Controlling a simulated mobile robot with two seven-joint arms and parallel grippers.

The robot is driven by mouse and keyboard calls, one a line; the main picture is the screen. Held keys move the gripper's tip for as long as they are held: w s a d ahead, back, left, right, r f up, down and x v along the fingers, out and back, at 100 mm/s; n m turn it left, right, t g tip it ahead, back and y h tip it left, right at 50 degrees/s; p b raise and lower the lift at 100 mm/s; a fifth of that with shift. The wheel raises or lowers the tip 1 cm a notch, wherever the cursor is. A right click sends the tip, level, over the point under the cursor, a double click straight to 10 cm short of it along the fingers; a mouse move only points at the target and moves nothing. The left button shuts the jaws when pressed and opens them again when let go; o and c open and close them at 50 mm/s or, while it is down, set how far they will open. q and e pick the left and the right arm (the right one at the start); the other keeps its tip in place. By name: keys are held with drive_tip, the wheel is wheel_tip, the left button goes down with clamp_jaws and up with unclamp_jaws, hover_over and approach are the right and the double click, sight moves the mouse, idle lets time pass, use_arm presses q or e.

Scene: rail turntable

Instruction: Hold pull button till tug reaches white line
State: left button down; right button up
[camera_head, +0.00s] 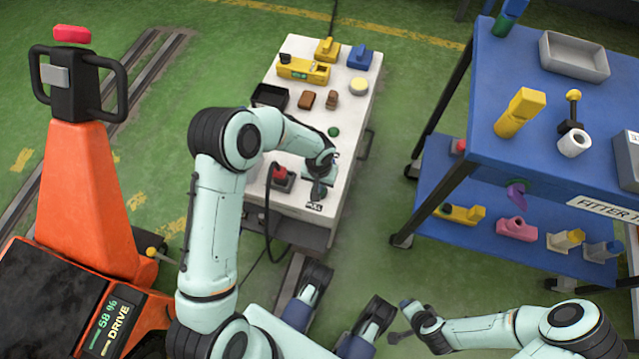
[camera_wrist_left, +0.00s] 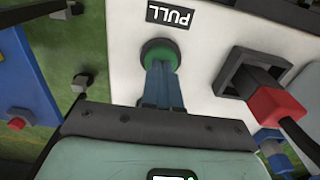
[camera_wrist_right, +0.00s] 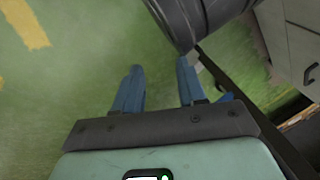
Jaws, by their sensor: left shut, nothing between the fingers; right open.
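The pull button is a green round button (camera_wrist_left: 160,54) in a dark ring beside the PULL label (camera_wrist_left: 170,14), on the white top of a cart (camera_head: 300,200). My left gripper (camera_wrist_left: 161,72) is shut and empty. Its blue fingertips lie over the button's near part and appear to touch it; how far it is pressed cannot be told. In the head view the left gripper (camera_head: 319,190) points down at the console's near end, hiding the button. My right gripper (camera_wrist_right: 159,68) is open and empty above the floor. I cannot pick out a white line, nor a tug for certain.
A red-topped control (camera_wrist_left: 275,105) with a black cable sits beside the button. An orange vehicle (camera_head: 85,185) with a DRIVE display stands at left, near floor rails (camera_head: 150,65). A blue two-shelf trolley (camera_head: 480,110) stands at right. Green floor is clear between cart and trolley.

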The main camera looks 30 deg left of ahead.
use_arm(q)
drive_tip(key=r+p, duration=0.1)
drive_tip(key=r, duration=0.1)
drive_tip(key=shift+s+a+r+p, duration=0.2)
drive_tip(key=shift+r+p, duration=0.2)
wheel_tip(320, 180, up, 11)
drive_tip(key=p, duration=0.2)
drive_tip(key=shift+w+d+p, duration=0.2)
drive_tip(key=shift+p, duration=0.1)
use_arm(e)
drive_tip(key=s+a+r+g+y, duration=0.1)
drive_tip(key=s+a+r, duration=0.2)
drive_tip(key=s+r, duration=0.2)
drive_tip(key=shift+s+r+n+g, duration=0.25)
drive_tip(key=shift+r+n+g, duration=0.05)
drive_tip(key=shift+r+g, duration=0.1)
